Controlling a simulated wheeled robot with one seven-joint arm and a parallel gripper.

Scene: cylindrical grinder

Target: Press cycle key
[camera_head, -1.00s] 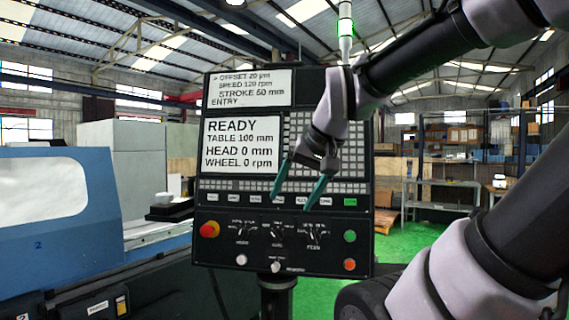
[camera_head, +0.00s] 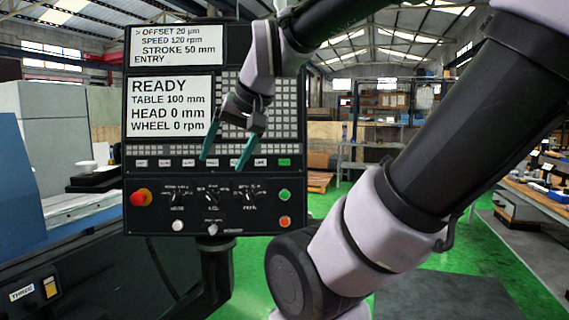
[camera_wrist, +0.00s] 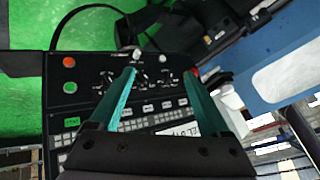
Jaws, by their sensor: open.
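The black control panel (camera_head: 140,215) stands upright at centre left in the head view, with a row of small labelled keys under its keypad. A green key (camera_head: 285,162) ends this row on the right; its label is too small to read. It also shows at the left in the wrist view (camera_wrist: 71,122), where the panel is upside down. My gripper (camera_head: 222,162) is open and empty in front of the key row, left of the green key. In the wrist view its two teal fingers (camera_wrist: 160,72) stand apart over the panel. I cannot tell whether they touch it.
Below the green key are a round green button (camera_head: 285,195) and an orange-red one (camera_head: 285,222). A red knob (camera_head: 141,197) sits at the panel's left. The screen (camera_head: 170,107) reads READY. A blue machine (camera_head: 20,190) stands left.

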